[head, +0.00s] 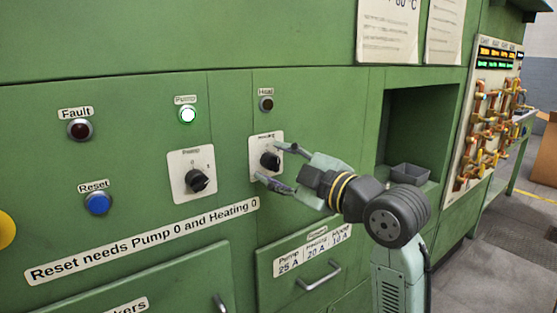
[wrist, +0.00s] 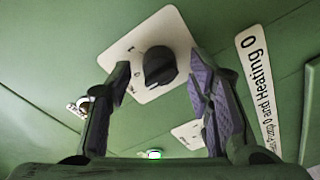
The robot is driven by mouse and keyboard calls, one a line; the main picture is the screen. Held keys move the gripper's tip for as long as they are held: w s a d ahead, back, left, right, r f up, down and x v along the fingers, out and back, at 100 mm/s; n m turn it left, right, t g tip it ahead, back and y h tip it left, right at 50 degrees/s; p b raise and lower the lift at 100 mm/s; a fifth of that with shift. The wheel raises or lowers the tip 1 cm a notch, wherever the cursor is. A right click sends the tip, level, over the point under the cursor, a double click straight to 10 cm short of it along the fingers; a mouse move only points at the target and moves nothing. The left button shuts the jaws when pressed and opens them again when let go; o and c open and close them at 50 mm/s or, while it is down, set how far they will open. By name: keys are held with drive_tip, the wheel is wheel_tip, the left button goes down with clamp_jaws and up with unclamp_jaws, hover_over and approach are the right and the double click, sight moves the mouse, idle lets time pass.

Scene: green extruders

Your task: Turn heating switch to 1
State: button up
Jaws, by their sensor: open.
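The heating switch (head: 270,160) is a black knob on a white plate (head: 258,142) in the green panel, below the dark Heat lamp (head: 266,103). In the wrist view the knob (wrist: 160,66) stands between my two fingers, with its plate (wrist: 140,88) behind it. My gripper (head: 268,165) is open around the knob, one finger above and one below it in the head view. The wrist view shows a gap between each finger and the knob. I cannot tell which mark the knob points to.
The pump switch (head: 197,181) sits to the left, under a lit green Pump lamp (head: 187,115). Further left are the dark Fault lamp (head: 80,130) and blue Reset button (head: 97,203). A drawer handle (head: 320,276) sticks out below. An open recess (head: 418,125) is at right.

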drive_tip(key=shift+c, duration=0.4)
clamp_jaws()
drive_tip(key=shift+m, duration=0.3)
drive_tip(key=m, duration=0.5)
drive_tip(key=shift+w+m+t, duration=0.1)
drive_tip(key=shift+m+t, duration=0.2)
drive_tip(key=m+p, duration=0.1)
drive_tip(key=m, duration=0.5)
drive_tip(key=shift+t, duration=0.3)
idle(0.5)
drive_tip(key=shift+o, duration=0.4)
unclamp_jaws()
drive_tip(key=shift+f, duration=0.1)
